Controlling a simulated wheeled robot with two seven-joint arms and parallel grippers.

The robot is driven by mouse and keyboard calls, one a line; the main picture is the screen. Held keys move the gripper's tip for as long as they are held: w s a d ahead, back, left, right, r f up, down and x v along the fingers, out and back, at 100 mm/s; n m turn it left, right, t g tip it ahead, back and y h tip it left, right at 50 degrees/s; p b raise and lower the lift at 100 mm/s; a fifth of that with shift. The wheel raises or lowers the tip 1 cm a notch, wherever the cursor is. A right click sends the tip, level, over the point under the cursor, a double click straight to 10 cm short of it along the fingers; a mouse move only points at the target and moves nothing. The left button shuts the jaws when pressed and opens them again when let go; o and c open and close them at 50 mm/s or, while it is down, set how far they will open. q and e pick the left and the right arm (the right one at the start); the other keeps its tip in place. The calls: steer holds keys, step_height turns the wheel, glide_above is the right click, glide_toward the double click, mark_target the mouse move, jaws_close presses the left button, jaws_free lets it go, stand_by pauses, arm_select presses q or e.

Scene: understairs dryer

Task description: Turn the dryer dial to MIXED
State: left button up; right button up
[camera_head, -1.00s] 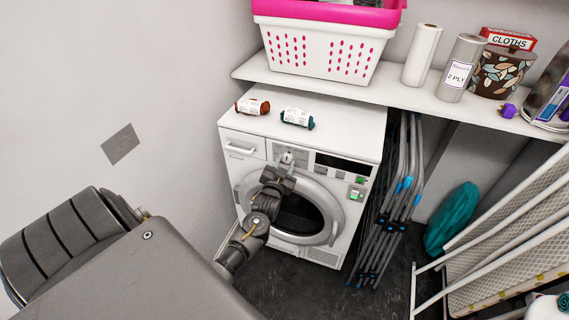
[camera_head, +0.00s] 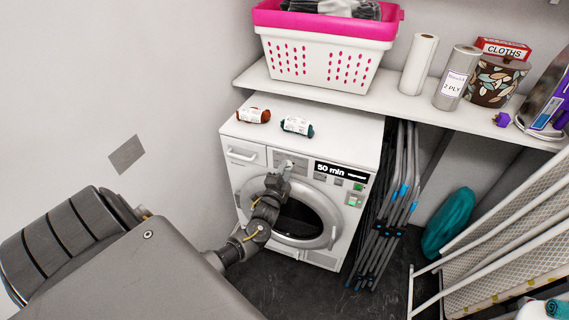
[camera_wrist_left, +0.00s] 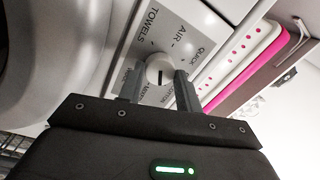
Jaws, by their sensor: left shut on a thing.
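The white dryer (camera_head: 234,170) stands against the back wall, its round door below the control panel. In the left wrist view the dial (camera_wrist_left: 158,66) is a round white knob with a short dark mark, on a grey panel lettered TOWELS, AIR and QUICK. Other lettering near the fingers is partly covered and hard to read. My left gripper (camera_wrist_left: 160,74) is shut on the dial, one finger on each side. In the head view my left gripper (camera_head: 284,172) reaches the panel and mostly covers the dial. The display (camera_head: 341,171) reads 50 min. My right gripper is out of view.
A shelf above holds a pink-rimmed basket (camera_head: 325,58), rolls and a bin. Folded grey racks (camera_head: 388,215) lean right of the dryer. A white rack (camera_head: 510,235) stands at the right.

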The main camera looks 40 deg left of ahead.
arm_select(q)
steer(key=shift+m+p, duration=0.85)
steer(key=shift+m, duration=2.15)
steer(key=o, duration=1)
steer(key=v, duration=1.1)
steer(key=shift+a+f, duration=0.1)
steer(key=shift+a, duration=0.1)
